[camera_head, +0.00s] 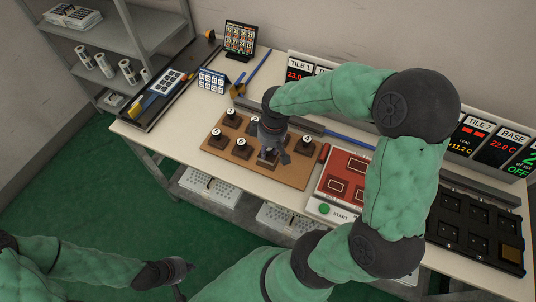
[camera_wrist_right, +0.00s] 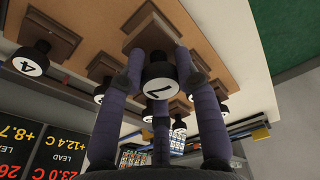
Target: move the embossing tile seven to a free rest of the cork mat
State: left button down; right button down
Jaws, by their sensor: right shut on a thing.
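The embossing tile seven (camera_wrist_right: 157,74) has a black knob with a white number disc, seen turned round in the right wrist view, and a brown square base. My right gripper (camera_wrist_right: 159,82) is shut around its knob. In the head view, my right gripper (camera_head: 273,150) is over the front middle of the cork mat (camera_head: 285,177) and partly hides the tile. I cannot tell whether its base touches the mat. Other numbered tiles stand on the mat, including tile four (camera_head: 307,140). My left gripper (camera_head: 178,278) hangs low at the front, away from the table; its fingers are unclear.
A red plate device (camera_head: 346,172) with a green start button stands right of the mat. A black tray (camera_head: 470,222) with square recesses lies at the far right. Display panels and a blue bar line the back. A black tray (camera_head: 160,97) and small calendar (camera_head: 211,80) stand left.

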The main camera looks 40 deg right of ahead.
aim_at(268, 153)
jog(key=shift+w+d+f, duration=0.35)
jog(key=shift+w+f, duration=0.1)
jog(key=shift+f, duration=0.2)
jog(key=shift+w+f+b, duration=0.1)
jog(key=shift+f+b, duration=0.6)
jog(key=shift+f, duration=0.85)
jog(key=shift+f, duration=0.1)
jog(key=shift+f, duration=0.15)
jog(key=c, duration=0.9)
grip_release()
jog(key=r+p, duration=0.1)
jog(key=r, duration=0.3)
jog(key=s+r+p, duration=0.1)
jog(key=r, duration=0.3)
jog(key=r+p, duration=0.2)
jog(key=r, duration=0.2)
jog(key=shift+s+d+r, duration=0.2)
jog(key=shift+s, duration=0.05)
